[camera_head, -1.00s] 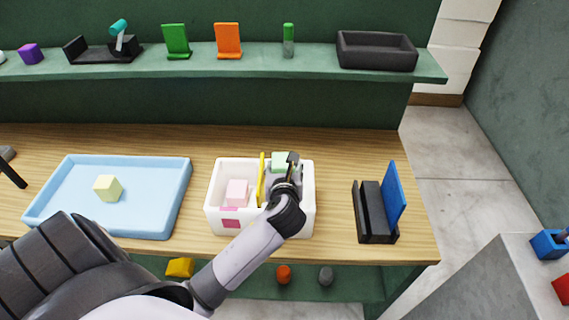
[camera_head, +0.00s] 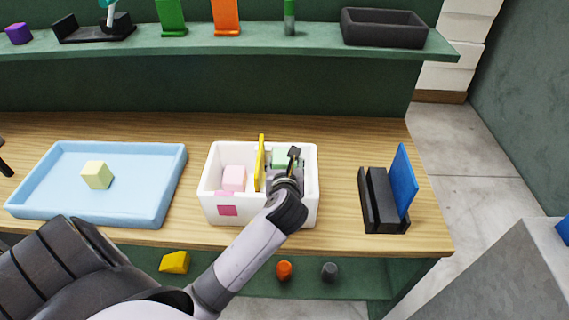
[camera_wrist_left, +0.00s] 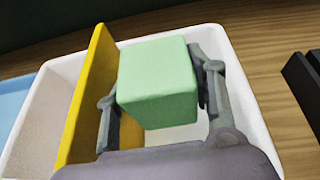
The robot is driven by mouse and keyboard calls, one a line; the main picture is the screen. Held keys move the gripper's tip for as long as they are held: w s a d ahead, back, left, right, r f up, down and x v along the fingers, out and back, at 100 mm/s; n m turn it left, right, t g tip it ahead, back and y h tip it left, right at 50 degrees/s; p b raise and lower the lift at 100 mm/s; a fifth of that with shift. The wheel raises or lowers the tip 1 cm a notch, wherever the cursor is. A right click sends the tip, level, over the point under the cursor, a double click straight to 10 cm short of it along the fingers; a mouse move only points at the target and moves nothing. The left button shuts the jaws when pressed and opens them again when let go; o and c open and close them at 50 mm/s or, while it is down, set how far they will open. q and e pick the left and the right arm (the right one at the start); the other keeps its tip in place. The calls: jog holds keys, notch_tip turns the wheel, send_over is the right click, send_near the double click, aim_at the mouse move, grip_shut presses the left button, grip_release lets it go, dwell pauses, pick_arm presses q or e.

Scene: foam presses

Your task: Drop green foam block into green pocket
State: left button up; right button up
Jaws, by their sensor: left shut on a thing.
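The green foam block (camera_wrist_left: 158,85) is between the fingers of my left gripper (camera_wrist_left: 160,92), which is shut on it. In the head view the green block (camera_head: 283,157) shows inside the right compartment of the white box (camera_head: 209,203), partly behind my left gripper (camera_head: 285,165). A yellow divider (camera_head: 260,163) stands just left of the gripper; it also shows in the left wrist view (camera_wrist_left: 88,100). Any green mark on the right pocket is hidden by my arm. A pink block (camera_head: 233,177) lies in the left compartment, above a pink front mark (camera_head: 228,210). My right gripper is not in view.
A blue tray (camera_head: 170,195) with a pale yellow block (camera_head: 97,175) stands left of the box. A black holder with a blue panel (camera_head: 403,181) stands to the right. A shelf behind holds a dark tray (camera_head: 384,27) and several small things.

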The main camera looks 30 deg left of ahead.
pick_arm(q)
jog(key=o, duration=1)
jog(key=shift+o, duration=0.2)
jog(key=shift+s+d, duration=0.1)
jog(key=v, duration=1.1)
jog(key=shift+s+d+r, duration=0.2)
jog(key=shift+s, duration=0.1)
